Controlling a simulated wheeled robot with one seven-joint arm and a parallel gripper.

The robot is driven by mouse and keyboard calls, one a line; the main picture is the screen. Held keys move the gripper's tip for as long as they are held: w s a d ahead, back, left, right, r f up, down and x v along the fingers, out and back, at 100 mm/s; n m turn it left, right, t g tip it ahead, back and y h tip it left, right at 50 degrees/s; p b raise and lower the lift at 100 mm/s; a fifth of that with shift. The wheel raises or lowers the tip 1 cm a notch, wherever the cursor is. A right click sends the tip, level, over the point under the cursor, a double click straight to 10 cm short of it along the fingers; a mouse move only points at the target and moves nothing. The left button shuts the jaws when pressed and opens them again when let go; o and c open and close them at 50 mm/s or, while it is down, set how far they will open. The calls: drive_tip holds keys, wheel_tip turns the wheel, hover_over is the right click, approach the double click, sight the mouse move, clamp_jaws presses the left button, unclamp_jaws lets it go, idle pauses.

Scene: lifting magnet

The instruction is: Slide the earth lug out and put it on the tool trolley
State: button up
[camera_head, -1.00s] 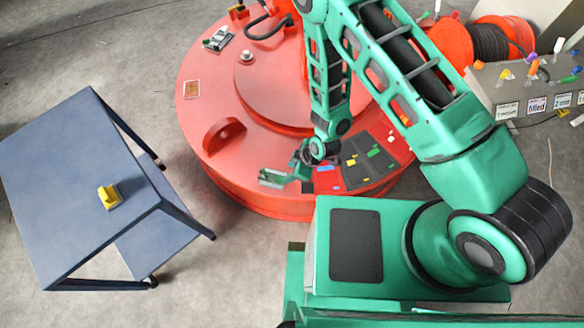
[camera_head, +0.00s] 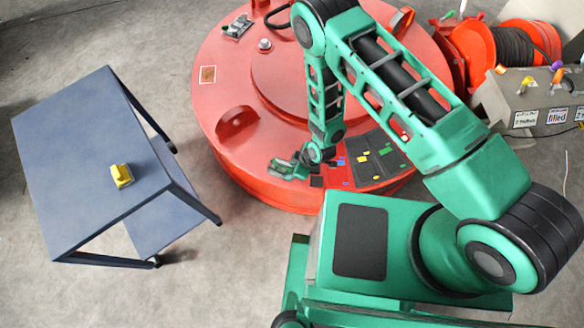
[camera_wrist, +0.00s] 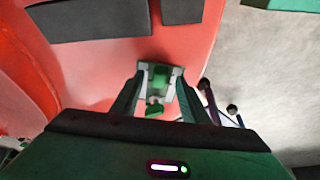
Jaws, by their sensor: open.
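My gripper (camera_head: 288,168) is low over the near side of the round red lifting magnet (camera_head: 225,85). In the wrist view my gripper (camera_wrist: 158,75) is open, its two fingers either side of a small green piece (camera_wrist: 158,78) that seems to be the earth lug. A green tab hangs on its near side. I cannot tell whether the fingers touch it. In the head view my gripper hides this piece. The blue-grey tool trolley (camera_head: 85,130) stands apart at the left, with a yellow block (camera_head: 121,175) near its right edge.
Dark panels with coloured tabs (camera_head: 365,155) lie on the magnet just right of my gripper. A red lug (camera_head: 237,122) stands up behind it. Bare floor separates magnet and trolley. A cable reel (camera_head: 505,48) and a grey labelled box (camera_head: 535,98) are at the right.

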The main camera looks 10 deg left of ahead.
clamp_jaws()
drive_tip(key=shift+r, duration=0.2)
idle(0.3)
drive_tip(key=shift+s+d, duration=0.2)
drive_tip(key=shift+d, duration=1.05)
drive_tip(key=shift+s+d, duration=0.2)
drive_tip(key=shift+d, duration=1)
drive_tip(key=shift+r, duration=0.15)
wheel_tip(320, 180, up, 7)
idle(0.6)
